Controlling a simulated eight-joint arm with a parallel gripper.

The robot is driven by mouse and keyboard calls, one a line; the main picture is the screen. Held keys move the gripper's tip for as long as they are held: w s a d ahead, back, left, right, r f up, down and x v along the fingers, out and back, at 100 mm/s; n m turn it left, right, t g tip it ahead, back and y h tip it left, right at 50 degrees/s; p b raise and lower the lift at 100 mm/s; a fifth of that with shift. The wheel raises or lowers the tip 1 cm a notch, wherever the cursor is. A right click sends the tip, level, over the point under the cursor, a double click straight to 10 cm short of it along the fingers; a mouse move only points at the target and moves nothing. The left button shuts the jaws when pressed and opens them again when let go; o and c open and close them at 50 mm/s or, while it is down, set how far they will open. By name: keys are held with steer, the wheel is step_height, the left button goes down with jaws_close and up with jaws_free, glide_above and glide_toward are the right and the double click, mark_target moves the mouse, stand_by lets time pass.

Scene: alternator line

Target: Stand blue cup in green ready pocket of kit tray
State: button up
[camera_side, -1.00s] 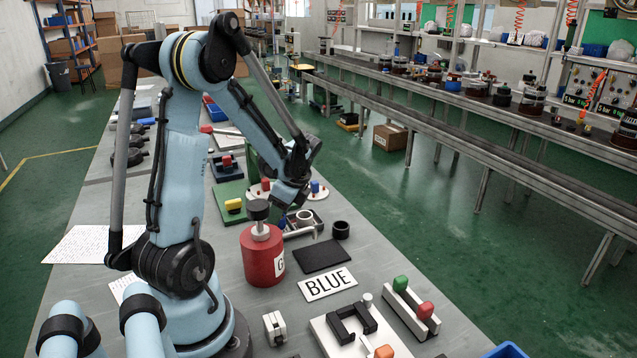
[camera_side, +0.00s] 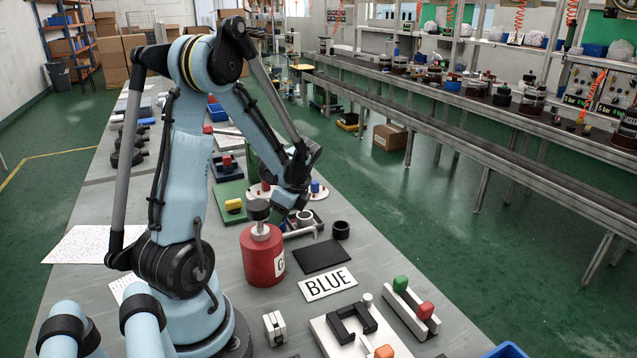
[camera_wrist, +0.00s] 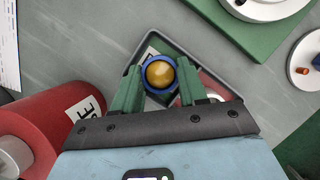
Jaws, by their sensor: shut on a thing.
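In the wrist view, the blue cup (camera_wrist: 147,84) shows from above as a blue ring around a golden-yellow inside. My gripper (camera_wrist: 159,82) has its green fingers closed on either side of it. The cup is over the kit tray (camera_wrist: 190,60), a grey-rimmed tray. A green patch with a white label (camera_wrist: 152,52) shows partly beside the cup, and a red area with a pale ring lies right of the fingers. I cannot tell whether the cup touches the tray floor. In the side view, my gripper (camera_side: 290,203) is at the tray (camera_side: 318,231), its fingertips largely hidden.
A red canister (camera_side: 262,255) stands close by, left of my gripper in the wrist view. A green plate with a yellow block (camera_side: 234,206) and a white disc with pegs (camera_side: 318,191) lie nearby.

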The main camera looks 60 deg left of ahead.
steer(key=shift+f, duration=0.2)
steer(key=o, duration=1.2)
steer(key=v, duration=1.2)
steer(key=w+d+n+t+h, duration=0.1)
steer(key=d+n+t, duration=0.3)
steer(key=d, duration=0.7)
steer(key=w+d+r+n+t+h, duration=0.1)
steer(key=d+n+t, duration=0.4)
steer(key=d, duration=0.7)
steer(key=shift+w+r+t+h, duration=0.15)
steer(key=shift+w+t+h, duration=0.45)
steer(key=shift+w+t, duration=0.1)
